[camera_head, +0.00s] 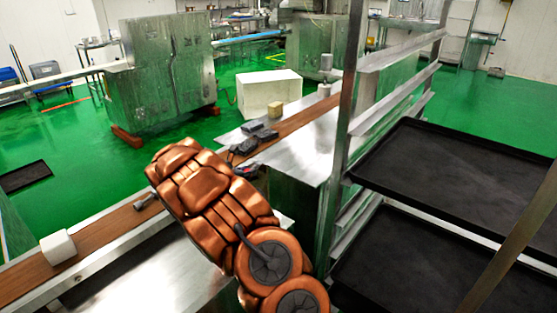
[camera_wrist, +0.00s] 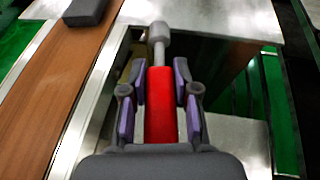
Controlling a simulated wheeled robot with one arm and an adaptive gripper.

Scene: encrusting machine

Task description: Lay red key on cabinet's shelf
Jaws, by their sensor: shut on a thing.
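My gripper (camera_wrist: 160,80) is shut on the red key (camera_wrist: 160,110). The key has a red body and a grey, rounded end (camera_wrist: 159,40) that points away past the fingers. In the wrist view it is held above metal surfaces beside the brown belt. In the head view my copper-coloured arm hides the key, and the gripper is hard to make out. A metal rack (camera_head: 346,100) with black tray shelves (camera_head: 460,175) stands at the right. A closed metal cabinet (camera_head: 165,75) stands at the back left. I cannot tell which is the task's cabinet.
A brown conveyor belt (camera_head: 105,230) crosses the view, with a white block (camera_head: 58,247) on it. A dark grey block (camera_wrist: 86,12) lies on the belt. A bare metal top (camera_head: 305,150) lies between belt and rack. A white box (camera_head: 268,93) stands behind.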

